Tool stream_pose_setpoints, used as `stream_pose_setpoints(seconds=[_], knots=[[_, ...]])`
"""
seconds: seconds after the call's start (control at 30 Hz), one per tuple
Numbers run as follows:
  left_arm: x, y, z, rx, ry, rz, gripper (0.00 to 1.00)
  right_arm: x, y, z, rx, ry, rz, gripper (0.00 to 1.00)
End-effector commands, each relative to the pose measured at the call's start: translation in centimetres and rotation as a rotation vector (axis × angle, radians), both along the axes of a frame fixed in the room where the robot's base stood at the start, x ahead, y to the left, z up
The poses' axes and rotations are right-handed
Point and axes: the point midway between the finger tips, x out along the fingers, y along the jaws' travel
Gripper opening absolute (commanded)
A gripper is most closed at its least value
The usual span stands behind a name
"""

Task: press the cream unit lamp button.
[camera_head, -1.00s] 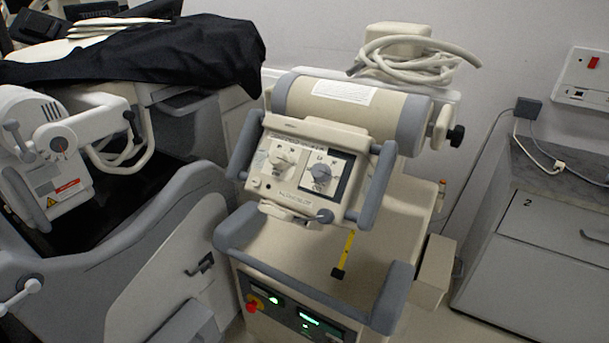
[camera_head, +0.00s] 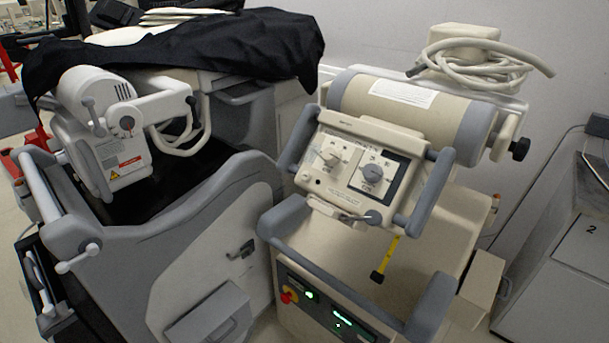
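The cream unit (camera_head: 395,125) stands right of centre, with a tilted control head between grey handles. Its control panel (camera_head: 350,170) carries two knobs, one pale on the left and one grey (camera_head: 371,175) on a dark plate. Small round details show at the panel's lower left, but I cannot tell which is the lamp button. Lower on the unit a dark strip (camera_head: 325,310) has green lit displays and a red knob (camera_head: 289,296) on yellow. Neither of my grippers is in view.
A grey and white cart (camera_head: 190,225) stands at left, partly covered by a black cloth (camera_head: 190,50). A coiled pale cable (camera_head: 470,65) lies on top of the cream unit. A grey cabinet (camera_head: 560,270) marked 2 stands at right. A narrow floor gap separates it from the unit.

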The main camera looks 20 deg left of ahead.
Motion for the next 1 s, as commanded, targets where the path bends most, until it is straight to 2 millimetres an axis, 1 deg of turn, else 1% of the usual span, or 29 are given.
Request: stream_pose_setpoints(seconds=[0.03, 0.23, 1.0], knots=[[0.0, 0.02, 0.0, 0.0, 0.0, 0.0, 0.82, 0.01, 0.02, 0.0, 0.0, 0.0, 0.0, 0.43], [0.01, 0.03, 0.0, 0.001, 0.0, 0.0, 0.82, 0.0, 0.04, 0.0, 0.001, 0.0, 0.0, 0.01], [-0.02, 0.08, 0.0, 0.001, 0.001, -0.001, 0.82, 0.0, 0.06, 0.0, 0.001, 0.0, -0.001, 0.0]])
